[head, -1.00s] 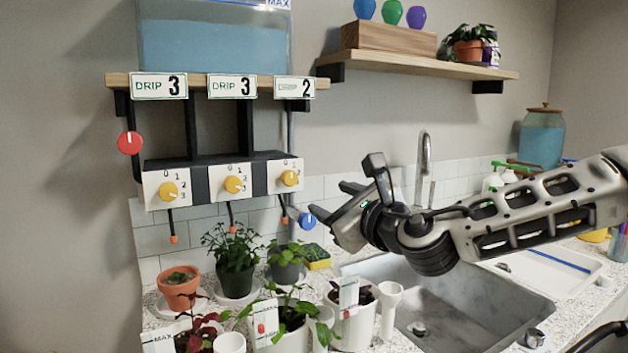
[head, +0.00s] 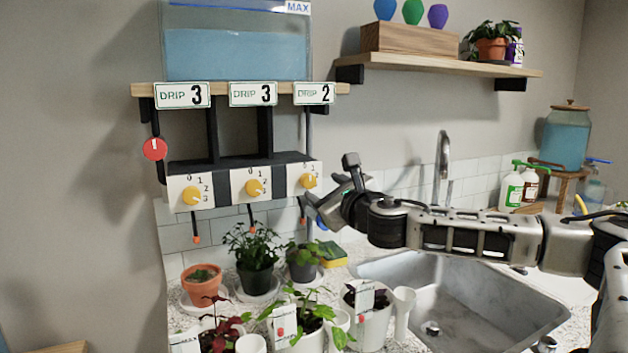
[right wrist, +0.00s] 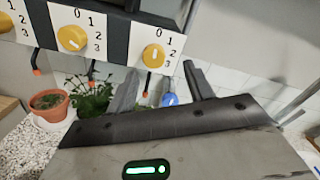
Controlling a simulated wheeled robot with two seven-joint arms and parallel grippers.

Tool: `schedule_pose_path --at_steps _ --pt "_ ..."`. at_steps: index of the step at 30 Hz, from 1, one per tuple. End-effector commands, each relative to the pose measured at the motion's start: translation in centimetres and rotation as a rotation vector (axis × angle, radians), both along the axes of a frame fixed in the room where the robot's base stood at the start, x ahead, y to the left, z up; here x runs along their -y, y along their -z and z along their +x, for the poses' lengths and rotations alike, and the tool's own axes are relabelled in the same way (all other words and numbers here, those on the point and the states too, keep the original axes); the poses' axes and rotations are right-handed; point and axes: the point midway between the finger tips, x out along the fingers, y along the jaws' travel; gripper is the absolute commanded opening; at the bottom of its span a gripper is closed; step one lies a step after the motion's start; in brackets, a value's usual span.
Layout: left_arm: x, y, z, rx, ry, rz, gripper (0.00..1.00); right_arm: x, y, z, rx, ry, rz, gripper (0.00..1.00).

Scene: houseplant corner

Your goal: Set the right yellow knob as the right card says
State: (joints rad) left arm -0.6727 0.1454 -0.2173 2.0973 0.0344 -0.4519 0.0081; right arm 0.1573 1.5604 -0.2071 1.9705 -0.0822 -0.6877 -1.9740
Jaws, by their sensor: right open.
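The right yellow knob (head: 309,181) sits on the rightmost white dial plate, numbered 0 to 3, and shows close in the right wrist view (right wrist: 153,55). Its white mark is too small to read surely. The right card (head: 314,94) above it reads DRIP 2. My right gripper (head: 322,194) is open and empty, just right of and a little below this knob in the head view. In the right wrist view its two fingers (right wrist: 158,87) stand apart below the knob, with no contact visible. My left gripper is not in view.
The middle knob (head: 255,188) and left knob (head: 193,196) sit alongside, under two DRIP 3 cards. Potted plants (head: 255,262) stand below; the sink (head: 470,290) is at right.

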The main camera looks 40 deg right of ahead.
Motion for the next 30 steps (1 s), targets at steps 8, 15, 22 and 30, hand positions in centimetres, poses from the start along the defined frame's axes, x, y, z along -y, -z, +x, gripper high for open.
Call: schedule_pose_path --at_steps 8,15,22,30 --pt "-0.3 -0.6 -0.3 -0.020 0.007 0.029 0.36 -0.4 -0.2 2.0 0.002 -0.015 0.010 0.52" --pt "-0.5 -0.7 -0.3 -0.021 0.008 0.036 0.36 0.4 -0.1 4.0 0.001 -0.011 0.003 0.52" --pt "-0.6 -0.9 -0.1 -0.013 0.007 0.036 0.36 0.5 0.1 4.4 -0.001 -0.013 -0.001 0.52" --pt "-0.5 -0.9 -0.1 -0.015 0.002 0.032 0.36 0.5 0.1 4.3 -0.002 -0.013 -0.001 0.13"
